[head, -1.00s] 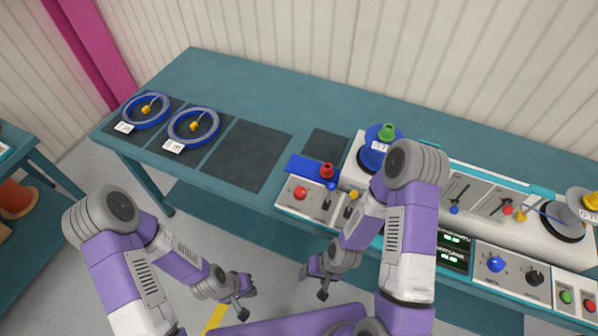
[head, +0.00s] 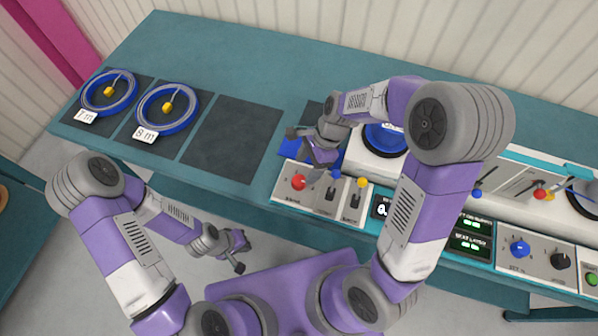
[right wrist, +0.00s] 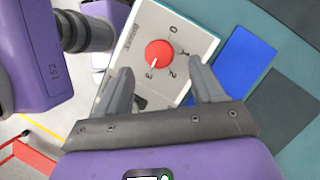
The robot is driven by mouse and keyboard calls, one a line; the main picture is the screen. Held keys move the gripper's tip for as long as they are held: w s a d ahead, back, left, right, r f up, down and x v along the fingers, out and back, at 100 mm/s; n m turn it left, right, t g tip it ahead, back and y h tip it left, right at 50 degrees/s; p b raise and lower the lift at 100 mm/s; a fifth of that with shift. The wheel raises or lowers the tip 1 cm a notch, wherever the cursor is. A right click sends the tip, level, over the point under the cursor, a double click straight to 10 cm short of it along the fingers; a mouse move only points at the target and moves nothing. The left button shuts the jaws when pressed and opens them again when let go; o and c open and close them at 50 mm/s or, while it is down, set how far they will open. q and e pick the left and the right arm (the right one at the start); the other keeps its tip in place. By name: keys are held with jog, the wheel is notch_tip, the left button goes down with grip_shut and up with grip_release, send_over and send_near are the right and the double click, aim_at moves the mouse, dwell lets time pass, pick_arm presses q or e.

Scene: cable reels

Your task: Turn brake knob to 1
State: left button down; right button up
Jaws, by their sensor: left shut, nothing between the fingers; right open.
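The red brake knob (head: 299,182) sits on the left end of the pale control panel in the head view. In the right wrist view the knob (right wrist: 158,53) is ringed by the marks 0, 1, 2 and 3. A small white mark on it appears to face 3. My right gripper (right wrist: 160,72) is open, its fingers on either side of the knob's near edge, with no clear contact. In the head view the right gripper (head: 314,160) hangs over the panel's left end. My left gripper (head: 240,255) is shut and empty, low in front of the bench.
A black lever (head: 329,196) and a yellow-topped lever (head: 360,198) stand right of the knob. A blue plate (head: 290,147) lies behind it. Two blue reels (head: 110,92) (head: 167,108) rest on dark mats at left.

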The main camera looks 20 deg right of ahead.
aim_at(299, 180)
jog(key=b+x, duration=0.1)
jog(key=x, duration=0.3)
jog(key=shift+s+f, duration=0.2)
jog(key=shift+a+f+b, duration=0.2)
jog(key=shift+f+b, duration=0.1)
jog(key=shift+f, duration=0.15)
jog(key=c, duration=1)
jog(key=shift+c, duration=0.2)
